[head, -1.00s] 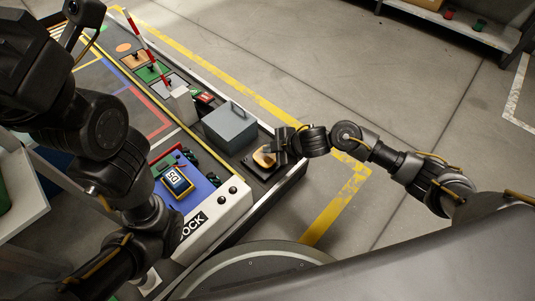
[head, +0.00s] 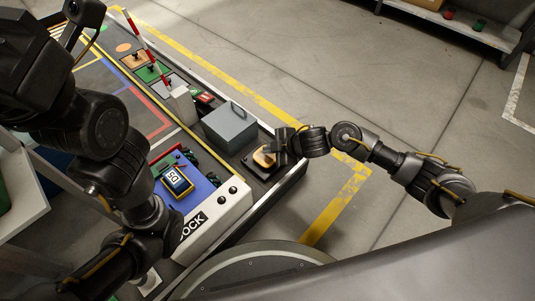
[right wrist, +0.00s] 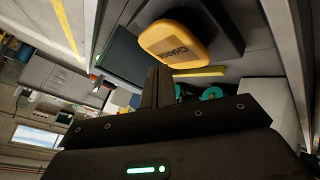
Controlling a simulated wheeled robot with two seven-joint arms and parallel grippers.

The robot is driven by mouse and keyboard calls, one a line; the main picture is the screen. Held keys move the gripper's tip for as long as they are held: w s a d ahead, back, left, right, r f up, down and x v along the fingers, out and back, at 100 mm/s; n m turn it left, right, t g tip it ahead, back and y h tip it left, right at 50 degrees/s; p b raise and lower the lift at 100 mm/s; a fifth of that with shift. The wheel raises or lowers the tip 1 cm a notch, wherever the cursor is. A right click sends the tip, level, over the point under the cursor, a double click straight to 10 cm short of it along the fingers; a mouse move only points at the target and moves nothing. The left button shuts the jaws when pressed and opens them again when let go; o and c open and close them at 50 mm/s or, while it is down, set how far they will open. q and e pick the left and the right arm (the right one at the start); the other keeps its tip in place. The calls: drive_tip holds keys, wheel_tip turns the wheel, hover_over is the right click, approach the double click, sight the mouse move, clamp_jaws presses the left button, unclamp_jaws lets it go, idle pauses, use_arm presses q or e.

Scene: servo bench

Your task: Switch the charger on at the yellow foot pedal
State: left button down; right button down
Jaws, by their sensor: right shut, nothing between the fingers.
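The yellow foot pedal (head: 264,157) sits on a dark base at the near right end of the bench. In the right wrist view the pedal (right wrist: 172,43) shows large, with dark lettering that reads like CHARGE. My right gripper (head: 277,148) is shut and empty, right at the pedal's right side. In the right wrist view its fingertips (right wrist: 157,74) are close to the pedal's edge; I cannot tell if they touch it. A yellow-framed device with a lit display (head: 177,180) lies on the blue dock top (head: 207,188). My left arm fills the left; its jaws are not clear.
A grey box with a handle (head: 229,127) stands just behind the pedal. A red-and-white striped pole (head: 139,39) rises from a pale block (head: 182,105) farther along. A shelf (head: 470,30) is at the back right. Open floor lies right of the bench.

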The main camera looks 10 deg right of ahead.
drive_tip(key=shift+f, duration=0.35)
drive_tip(key=shift+f, duration=0.5)
idle(0.7)
drive_tip(key=shift+r+p, duration=1)
drive_tip(key=shift+p, duration=0.05)
drive_tip(key=shift+f, duration=0.1)
